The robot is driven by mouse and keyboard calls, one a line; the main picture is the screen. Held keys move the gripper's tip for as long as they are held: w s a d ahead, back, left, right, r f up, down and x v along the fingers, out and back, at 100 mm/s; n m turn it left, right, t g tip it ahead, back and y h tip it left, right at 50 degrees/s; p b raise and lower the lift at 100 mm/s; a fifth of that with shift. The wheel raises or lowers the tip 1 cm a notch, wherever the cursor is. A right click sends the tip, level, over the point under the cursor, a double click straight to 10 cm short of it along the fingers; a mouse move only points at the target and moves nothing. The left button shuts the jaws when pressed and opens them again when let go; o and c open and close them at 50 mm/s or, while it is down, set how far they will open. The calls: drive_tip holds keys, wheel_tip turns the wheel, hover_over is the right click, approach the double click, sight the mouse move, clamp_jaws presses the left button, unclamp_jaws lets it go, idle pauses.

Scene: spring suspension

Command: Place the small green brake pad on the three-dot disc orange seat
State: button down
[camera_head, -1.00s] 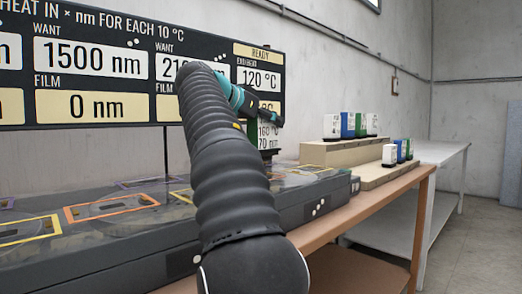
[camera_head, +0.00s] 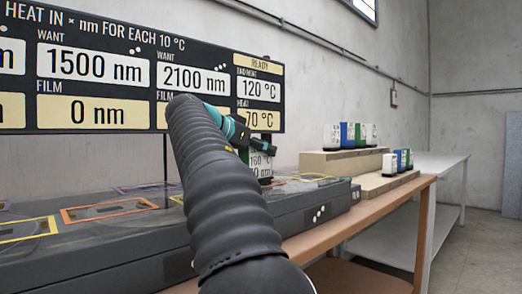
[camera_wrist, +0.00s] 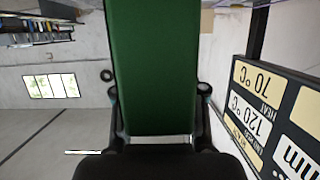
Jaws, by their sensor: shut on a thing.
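My gripper (camera_head: 258,141) is shut on the green brake pad (camera_head: 261,164), which hangs below the jaws over the right part of the grey bench unit. In the wrist view the pad's broad green face (camera_wrist: 150,65) fills the middle, between the fingers. In the head view a white label on it faces the camera. Three white dots (camera_head: 320,213) mark the right front of the grey unit (camera_head: 345,202). A yellow outline (camera_head: 318,178) lies on top there.
An orange-outlined seat (camera_head: 108,209) and a yellow one (camera_head: 30,229) lie further left on the unit. The board (camera_head: 100,100) stands behind. White, blue and green blocks (camera_head: 350,136) stand on wooden steps (camera_head: 345,160) at right.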

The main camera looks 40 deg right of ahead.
drive_tip(key=c, duration=0.7)
unclamp_jaws()
drive_tip(key=shift+o, duration=0.2)
drive_tip(key=shift+r+p, duration=0.25)
drive_tip(key=shift+p, duration=0.1)
drive_tip(key=w+v, duration=0.1)
drive_tip(key=v, duration=1.1)
drive_tip(key=shift+s+p, duration=0.35)
drive_tip(key=shift+s, duration=0.1)
drive_tip(key=shift+f, duration=0.15)
